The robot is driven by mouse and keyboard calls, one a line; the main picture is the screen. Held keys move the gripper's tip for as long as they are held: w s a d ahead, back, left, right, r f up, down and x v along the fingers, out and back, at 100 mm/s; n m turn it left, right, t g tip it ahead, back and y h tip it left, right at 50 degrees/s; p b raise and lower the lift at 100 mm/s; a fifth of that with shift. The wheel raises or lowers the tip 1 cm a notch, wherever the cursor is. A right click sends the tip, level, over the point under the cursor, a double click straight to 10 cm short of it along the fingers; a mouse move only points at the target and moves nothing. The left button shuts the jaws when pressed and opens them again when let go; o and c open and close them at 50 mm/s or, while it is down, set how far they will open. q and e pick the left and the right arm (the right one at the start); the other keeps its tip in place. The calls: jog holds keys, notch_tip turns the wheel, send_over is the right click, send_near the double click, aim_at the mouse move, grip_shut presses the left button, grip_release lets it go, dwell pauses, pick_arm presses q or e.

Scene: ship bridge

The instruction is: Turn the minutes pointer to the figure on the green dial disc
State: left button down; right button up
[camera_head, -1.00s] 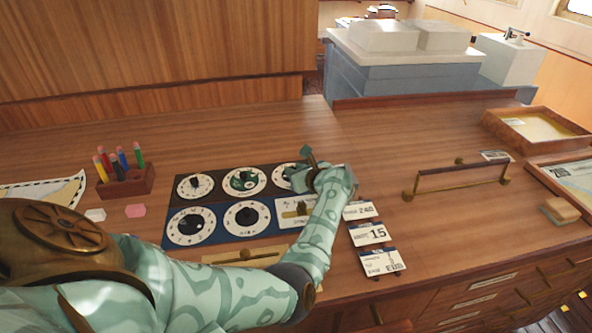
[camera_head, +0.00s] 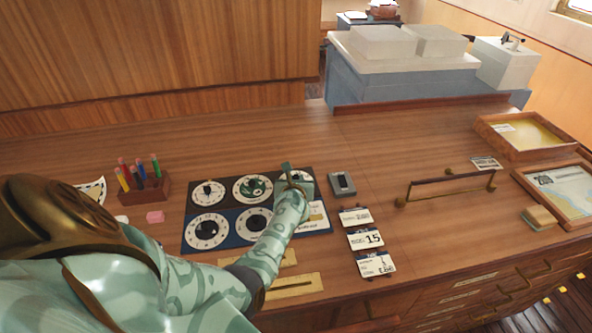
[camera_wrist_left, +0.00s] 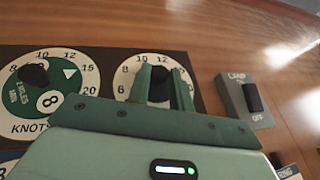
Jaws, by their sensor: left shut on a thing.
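The dial with the green disc (camera_head: 253,188) is in the middle of the panel's top row. In the left wrist view the green disc (camera_wrist_left: 72,88) carries a white triangle and a white spot with the figure 8; "KNOTS" is printed below. My left gripper (camera_head: 291,178) is at the top-right dial (camera_head: 306,176). In the left wrist view its two fingers (camera_wrist_left: 162,88) stand on either side of that dial's dark pointer knob (camera_wrist_left: 158,82), shut on it. Figures 6, 10 and 12 show on this dial (camera_wrist_left: 128,72); its lower part and any label are hidden. My right gripper is out of view.
More dials (camera_head: 207,230) share the panel. A grey lamp switch (camera_head: 342,184) stands just right of it. Cards (camera_head: 365,238), one reading 15, lie in front. A pencil holder (camera_head: 150,188) is at left, a rail handle (camera_head: 450,184) at right. The desk behind is clear.

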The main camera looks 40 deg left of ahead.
pick_arm(q)
jog(key=shift+s+m+h+p, duration=0.1)
jog(key=shift+m+h+p, duration=0.4)
jog(key=shift+h+p, duration=0.1)
jog(key=shift+t, duration=0.3)
jog(key=c, duration=1.3)
grip_release()
jog(key=shift+a, duration=0.1)
jog(key=shift+o, duration=0.2)
